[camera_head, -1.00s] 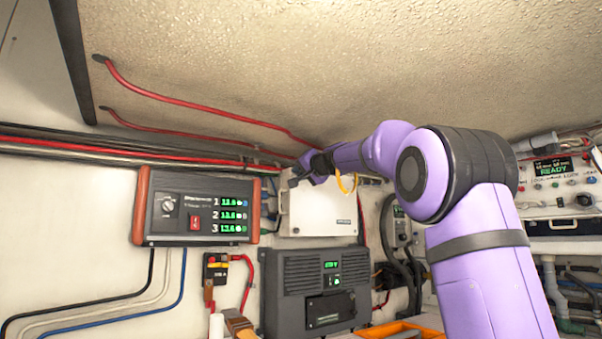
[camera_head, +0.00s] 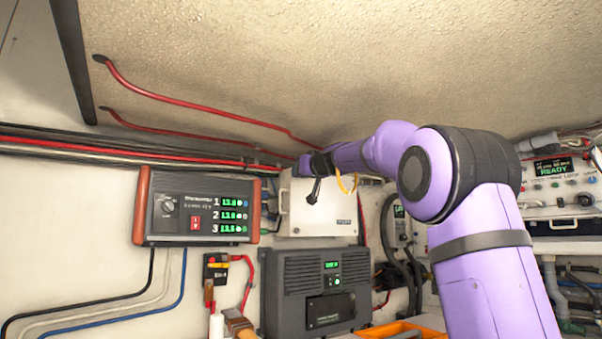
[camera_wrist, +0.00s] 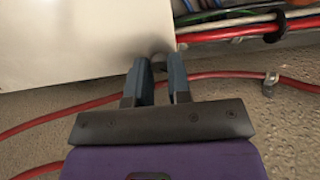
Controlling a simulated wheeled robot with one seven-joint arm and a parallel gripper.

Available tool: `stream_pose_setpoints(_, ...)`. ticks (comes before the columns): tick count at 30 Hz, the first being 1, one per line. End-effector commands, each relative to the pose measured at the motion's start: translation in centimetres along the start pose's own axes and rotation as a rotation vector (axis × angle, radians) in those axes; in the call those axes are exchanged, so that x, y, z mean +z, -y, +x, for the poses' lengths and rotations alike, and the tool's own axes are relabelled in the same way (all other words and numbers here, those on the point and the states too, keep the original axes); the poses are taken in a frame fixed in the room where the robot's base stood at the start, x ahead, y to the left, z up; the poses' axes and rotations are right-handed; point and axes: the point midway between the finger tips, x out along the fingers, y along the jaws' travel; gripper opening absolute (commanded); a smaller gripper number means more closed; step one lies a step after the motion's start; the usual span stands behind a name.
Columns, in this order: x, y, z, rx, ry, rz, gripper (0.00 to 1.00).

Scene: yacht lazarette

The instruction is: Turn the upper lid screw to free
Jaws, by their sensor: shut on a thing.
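The lid screw (camera_wrist: 158,62) is a small grey knob at the edge of the white box lid (camera_wrist: 60,40) in the wrist view. My gripper (camera_wrist: 160,66) has its two blue-grey fingers on either side of the screw, shut on it. The fingers partly cover the screw. In the head view the white box (camera_head: 322,215) is on the wall, with my purple wrist at its upper left corner.
A red-sided battery monitor (camera_head: 197,208) is left of the box. A dark grey charger (camera_head: 315,290) is below it. Red cables run along the textured ceiling (camera_head: 330,60) close above my wrist. A cable bundle (camera_wrist: 240,30) passes beside the box.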

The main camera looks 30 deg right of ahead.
Motion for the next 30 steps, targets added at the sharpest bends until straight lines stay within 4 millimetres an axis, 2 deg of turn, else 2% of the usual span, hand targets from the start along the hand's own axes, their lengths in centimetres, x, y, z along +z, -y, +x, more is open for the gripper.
stream_pose_setpoints(18, 0.05, 0.07, -0.01, 0.001, 0.001, -0.561, 0.00)
stream_pose_setpoints(30, 0.08, 0.13, 0.00, 0.000, 0.001, -0.769, 0.00)
